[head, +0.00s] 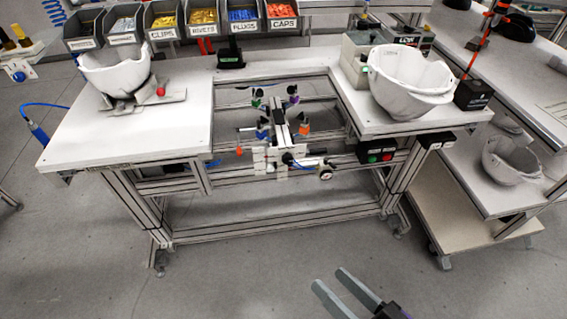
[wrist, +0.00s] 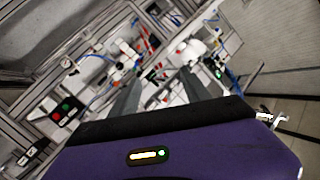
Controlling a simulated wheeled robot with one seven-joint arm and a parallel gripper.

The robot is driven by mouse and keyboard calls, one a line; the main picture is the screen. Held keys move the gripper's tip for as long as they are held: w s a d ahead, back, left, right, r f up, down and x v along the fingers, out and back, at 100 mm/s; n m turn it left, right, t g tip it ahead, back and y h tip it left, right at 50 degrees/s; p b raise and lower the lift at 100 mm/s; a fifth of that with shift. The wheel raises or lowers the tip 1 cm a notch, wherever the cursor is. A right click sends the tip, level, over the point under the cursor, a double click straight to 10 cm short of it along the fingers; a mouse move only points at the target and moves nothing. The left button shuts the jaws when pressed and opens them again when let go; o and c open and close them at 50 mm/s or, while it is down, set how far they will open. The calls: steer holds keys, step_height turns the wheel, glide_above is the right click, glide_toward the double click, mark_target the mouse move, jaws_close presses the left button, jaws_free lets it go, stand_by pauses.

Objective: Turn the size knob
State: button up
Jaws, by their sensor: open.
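I cannot make out a size knob for certain in either view. A white helmet shell (head: 115,70) sits on a grey fixture (head: 140,102) at the bench's left end, with a red ball-shaped knob (head: 161,91) at its front. Another white helmet shell (head: 410,82) rests at the bench's right end. My gripper (head: 331,278) is open and empty, low in front of the bench and apart from both shells. In the wrist view its two fingers (wrist: 160,76) stand apart, with clamps and hoses of the bench beyond them, small and blurred.
The white bench (head: 130,135) has a framed gap holding clamps (head: 280,125). Red and green buttons (head: 380,155) are on its front right. Parts bins (head: 204,18) line the back. A shelf cart (head: 480,215) with another shell (head: 512,160) stands right. The floor before the bench is clear.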

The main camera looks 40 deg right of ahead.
steer(key=w+d+f+m+h+b, duration=0.25)
steer(key=w+f+m, duration=0.25)
steer(key=w+m, duration=0.25)
steer(key=w+d+f+m+h+b, duration=0.1)
steer(key=w+d+f+m+h, duration=0.1)
steer(key=w+d+f+m, duration=0.5)
steer(key=m+g+h+b, duration=0.1)
steer(key=m+h+b, duration=0.25)
steer(key=m, duration=1.75)
glide_toward(288, 161)
steer(key=p, duration=0.1)
steer(key=shift+n+h, duration=0.3)
steer(key=shift+n, duration=0.05)
steer(key=shift+f+x, duration=0.1)
steer(key=shift+x, duration=1.95)
steer(key=shift+f+x, duration=0.15)
steer(key=shift+x, duration=1.85)
steer(key=shift+a, duration=0.1)
steer(key=shift+c, duration=0.3)
jaws_close()
